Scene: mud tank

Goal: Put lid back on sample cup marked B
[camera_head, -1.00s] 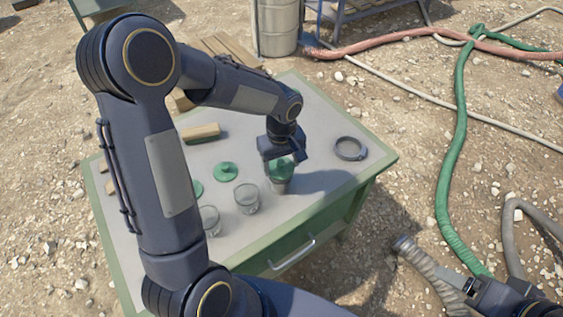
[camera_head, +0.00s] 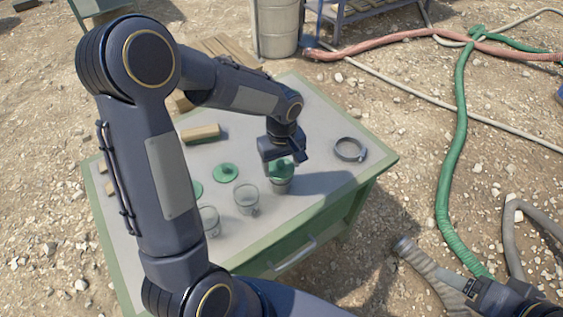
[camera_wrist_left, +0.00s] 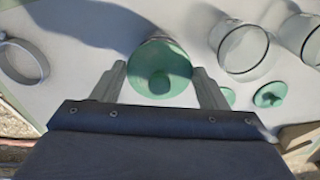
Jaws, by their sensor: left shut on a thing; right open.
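My left gripper (camera_head: 283,160) is shut on a green lid (camera_head: 281,171) at the rightmost clear cup (camera_head: 279,187) on the table. The lid sits at the cup's mouth; I cannot tell if it is fully seated. In the left wrist view the lid (camera_wrist_left: 160,70) lies between the two fingers (camera_wrist_left: 161,85). Two open clear cups, a middle one (camera_head: 246,198) and a left one (camera_head: 209,219), stand in a row to its left. Two more green lids lie flat, one (camera_head: 225,173) behind the cups and one (camera_head: 196,189) partly hidden by my arm. No letters are readable. My right gripper (camera_head: 469,287) is open at the lower right, off the table.
A grey ring clamp (camera_head: 350,149) lies on the table (camera_head: 318,153) to the right of the held lid. A wooden block (camera_head: 201,133) lies at the back left. Green and pink hoses cross the stony ground at right. A grey ribbed hose (camera_head: 432,268) lies near my right gripper.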

